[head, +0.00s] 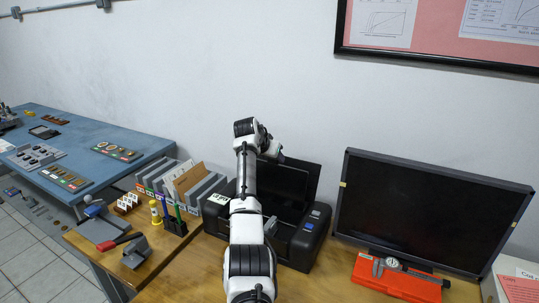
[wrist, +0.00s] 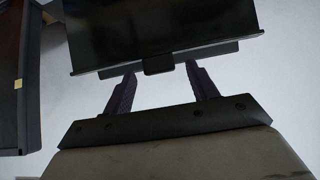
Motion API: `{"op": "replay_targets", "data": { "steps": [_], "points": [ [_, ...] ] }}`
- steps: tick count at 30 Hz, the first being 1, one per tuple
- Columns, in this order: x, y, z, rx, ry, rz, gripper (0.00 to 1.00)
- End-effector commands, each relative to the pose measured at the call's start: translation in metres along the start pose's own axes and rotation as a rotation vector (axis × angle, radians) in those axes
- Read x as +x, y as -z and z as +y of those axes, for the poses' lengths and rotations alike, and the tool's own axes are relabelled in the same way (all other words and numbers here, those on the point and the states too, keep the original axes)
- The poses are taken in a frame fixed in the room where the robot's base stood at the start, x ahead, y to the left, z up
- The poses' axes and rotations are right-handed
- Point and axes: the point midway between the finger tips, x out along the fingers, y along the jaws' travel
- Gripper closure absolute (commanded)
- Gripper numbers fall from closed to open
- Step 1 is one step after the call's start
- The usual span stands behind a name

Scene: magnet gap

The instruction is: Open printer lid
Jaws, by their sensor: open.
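The black printer (head: 306,241) stands on the wooden table against the wall, partly hidden behind my arm. Its dark lid (head: 296,184) stands raised at the back, tilted toward the wall, and the printer body below looks open. My gripper (head: 279,157) is near the top edge of the lid. In the wrist view, my gripper (wrist: 161,75) is open, its two dark fingers apart. A dark panel, seemingly the lid (wrist: 150,25), lies just beyond the fingertips, with a small tab on its edge between them. I cannot tell whether the fingers touch it.
A monitor (head: 430,210) stands right of the printer, with a red case (head: 397,281) holding a caliper before it. File holders (head: 180,180) and a pen holder (head: 174,226) stand to the left. A blue bench (head: 85,145) is further left. A framed poster (head: 440,58) hangs above.

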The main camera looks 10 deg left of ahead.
Motion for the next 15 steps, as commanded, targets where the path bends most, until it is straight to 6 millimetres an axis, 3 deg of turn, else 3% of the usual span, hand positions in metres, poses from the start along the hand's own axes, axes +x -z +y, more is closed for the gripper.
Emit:
{"op": "replay_targets", "data": {
  "steps": [8,15],
  "points": [
    [-0.024,-0.002,-0.001,0.000,0.002,0.003,0.42],
    [-0.081,-0.003,-0.001,0.001,0.004,0.005,0.42]
  ]
}}
